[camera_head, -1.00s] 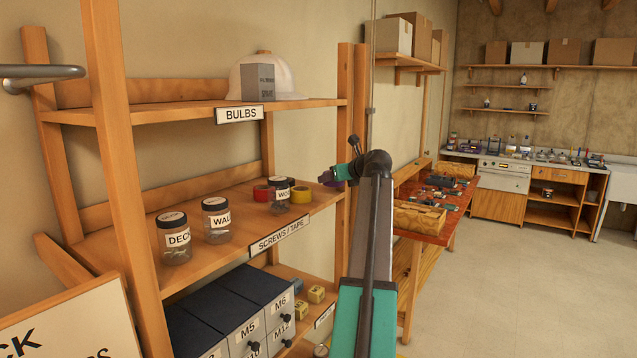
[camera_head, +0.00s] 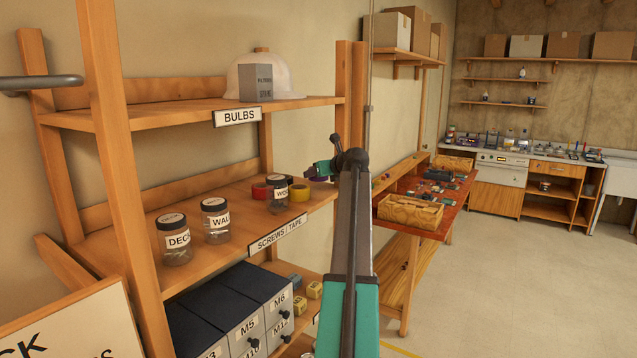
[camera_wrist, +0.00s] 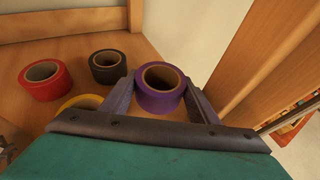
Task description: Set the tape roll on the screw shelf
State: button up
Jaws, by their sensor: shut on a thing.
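The purple tape roll (camera_wrist: 147,101) is between the two fingers of my gripper (camera_wrist: 158,88) in the wrist view, and the fingers are shut on it from both sides. In the head view my gripper (camera_head: 319,170) is at the right end of the middle shelf, labelled SCREWS / TAPE (camera_head: 279,236). The roll is mostly hidden there by my gripper. I cannot tell whether its underside touches the board. A red roll (camera_wrist: 45,86), a black roll (camera_wrist: 105,69) and a yellow roll (camera_wrist: 83,101) lie on the shelf board to its left.
Jars labelled DECK (camera_head: 174,240), WALL (camera_head: 215,220) and WOOD (camera_head: 280,195) stand along the shelf. The right upright (camera_wrist: 262,50) is close to my right finger. The BULBS shelf (camera_head: 180,110) is above. Drawers (camera_head: 235,315) are below.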

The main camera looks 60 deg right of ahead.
aim_at(318, 189)
jog(key=shift+w+d, duration=0.1)
jog(key=shift+w, duration=0.25)
jog(key=shift+f+p, duration=0.95)
jog(key=shift+f, duration=0.8)
jog(key=shift+f, duration=0.1)
jog(key=o, duration=0.8)
jog(key=b+v, duration=0.3)
jog(key=v, duration=0.9)
jog(key=shift+s+b, duration=0.1)
jog(key=shift+b, duration=0.2)
jog(key=shift+s, duration=0.1)
